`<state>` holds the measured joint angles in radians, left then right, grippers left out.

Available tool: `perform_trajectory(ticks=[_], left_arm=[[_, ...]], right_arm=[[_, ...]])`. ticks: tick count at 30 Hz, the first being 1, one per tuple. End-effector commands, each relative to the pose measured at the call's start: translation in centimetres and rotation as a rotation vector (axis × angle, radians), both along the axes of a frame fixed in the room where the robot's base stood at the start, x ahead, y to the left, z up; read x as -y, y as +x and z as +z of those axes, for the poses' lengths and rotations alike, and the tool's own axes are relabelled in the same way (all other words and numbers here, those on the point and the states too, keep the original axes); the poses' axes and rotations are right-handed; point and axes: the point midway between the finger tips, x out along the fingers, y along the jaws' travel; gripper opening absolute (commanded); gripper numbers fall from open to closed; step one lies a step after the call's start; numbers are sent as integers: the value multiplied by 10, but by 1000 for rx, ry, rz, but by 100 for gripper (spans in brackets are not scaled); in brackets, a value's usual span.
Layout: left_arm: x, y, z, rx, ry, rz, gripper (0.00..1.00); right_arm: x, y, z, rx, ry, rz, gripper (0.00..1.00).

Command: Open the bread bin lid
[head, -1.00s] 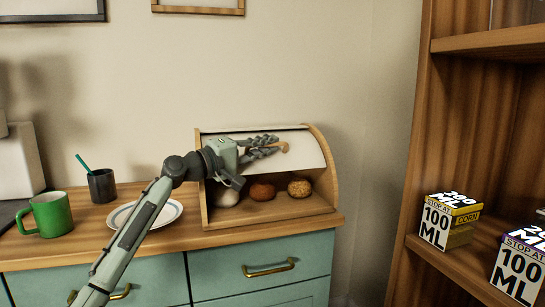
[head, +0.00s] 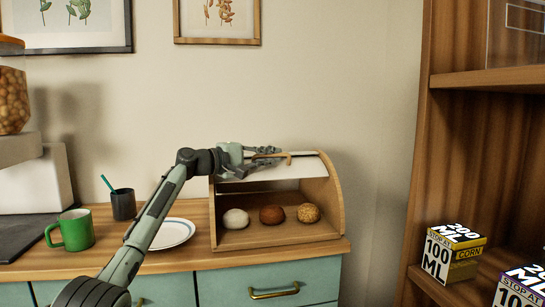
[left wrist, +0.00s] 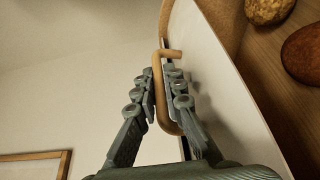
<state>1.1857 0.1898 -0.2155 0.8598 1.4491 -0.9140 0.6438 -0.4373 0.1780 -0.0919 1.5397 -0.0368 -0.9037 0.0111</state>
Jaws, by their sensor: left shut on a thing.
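The wooden bread bin (head: 335,215) stands on the counter with its white curved lid (head: 312,167) raised to the top. Its front is wide open, and a white roll, a brown roll and a seeded roll show inside. My left gripper (head: 272,158) is at the lid's wooden handle (head: 285,155), near the top of the bin. In the left wrist view its fingers are closed around the handle (left wrist: 158,90), beside the white lid (left wrist: 215,75). My right gripper is not in view.
A white plate (head: 181,232), a green mug (head: 75,230) and a dark cup (head: 123,204) stand left of the bin on the wooden counter. A tall wooden shelf (head: 455,160) with boxes rises at the right. Framed pictures hang on the wall behind.

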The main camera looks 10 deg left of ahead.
Motion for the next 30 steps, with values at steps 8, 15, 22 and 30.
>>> perform_trajectory(ticks=[8,15,22,30], left_arm=[[0,0,1,2,-1,-1,19],[0,0,0,1,0,0,19],[-18,-15,0,3,1,1,19],[-61,-53,2,2,2,1,19]], right_arm=[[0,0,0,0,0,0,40],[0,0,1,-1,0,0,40],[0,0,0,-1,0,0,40],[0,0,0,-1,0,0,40]])
